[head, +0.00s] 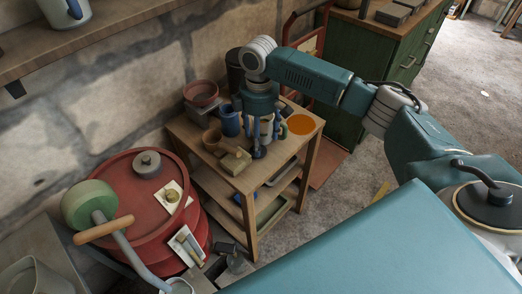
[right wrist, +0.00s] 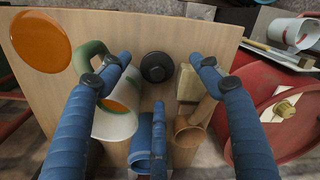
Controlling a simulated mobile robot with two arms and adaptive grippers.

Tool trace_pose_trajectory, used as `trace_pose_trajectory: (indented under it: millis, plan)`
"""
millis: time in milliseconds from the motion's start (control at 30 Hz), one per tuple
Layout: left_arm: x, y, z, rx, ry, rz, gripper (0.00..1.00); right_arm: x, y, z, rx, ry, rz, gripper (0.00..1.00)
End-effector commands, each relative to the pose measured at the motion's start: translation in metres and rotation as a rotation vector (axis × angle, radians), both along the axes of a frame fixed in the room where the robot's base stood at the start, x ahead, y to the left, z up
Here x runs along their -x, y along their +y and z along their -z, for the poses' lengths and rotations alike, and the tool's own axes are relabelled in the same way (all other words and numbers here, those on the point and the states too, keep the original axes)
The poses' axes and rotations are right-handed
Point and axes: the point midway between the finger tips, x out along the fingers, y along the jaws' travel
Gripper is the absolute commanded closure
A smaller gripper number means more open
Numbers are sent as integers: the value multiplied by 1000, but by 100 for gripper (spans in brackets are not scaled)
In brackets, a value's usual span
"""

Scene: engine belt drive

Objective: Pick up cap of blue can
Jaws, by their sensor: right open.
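A blue can (head: 230,122) stands on the small wooden table; it also shows in the right wrist view (right wrist: 142,158), where its near part is cut off. A round black cap-like piece (right wrist: 157,67) lies on the tabletop, apart from the can; in the head view it is a dark spot (head: 259,153) under my gripper. I cannot tell for sure that it is the can's cap. My right gripper (head: 264,138) points down over the table, open and empty. In the right wrist view its fingertips (right wrist: 158,62) are on either side of the black piece. My left gripper is not in view.
Close by on the table (head: 288,149) are a white mug with a green handle (right wrist: 118,112), a brown cup (head: 211,138), a tan block (head: 235,161) and an orange disc (head: 300,124). A red drum (head: 146,222) stands left. A green cabinet (head: 345,50) stands behind.

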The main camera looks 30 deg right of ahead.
Motion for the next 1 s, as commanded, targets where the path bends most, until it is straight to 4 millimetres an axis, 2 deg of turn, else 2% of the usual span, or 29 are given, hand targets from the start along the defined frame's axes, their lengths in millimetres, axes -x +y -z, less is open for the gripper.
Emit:
trace_pose_trajectory:
  millis: [133,367,633,667,800,833,1000]
  plan:
    - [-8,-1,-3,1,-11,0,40,-1,0,18,2,4,0,36]
    - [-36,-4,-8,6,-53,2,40,-2,1,48,-1,2,-2,36]
    - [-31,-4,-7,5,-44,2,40,-2,1,52,-2,-1,-3,36]
    - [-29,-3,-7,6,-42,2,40,-2,1,52,-2,-1,-3,38]
    - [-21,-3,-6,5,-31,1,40,-2,1,51,-1,-1,-3,66]
    - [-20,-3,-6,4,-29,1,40,-2,1,51,-1,-1,-3,70]
    - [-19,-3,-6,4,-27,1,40,-2,1,51,0,-1,-3,70]
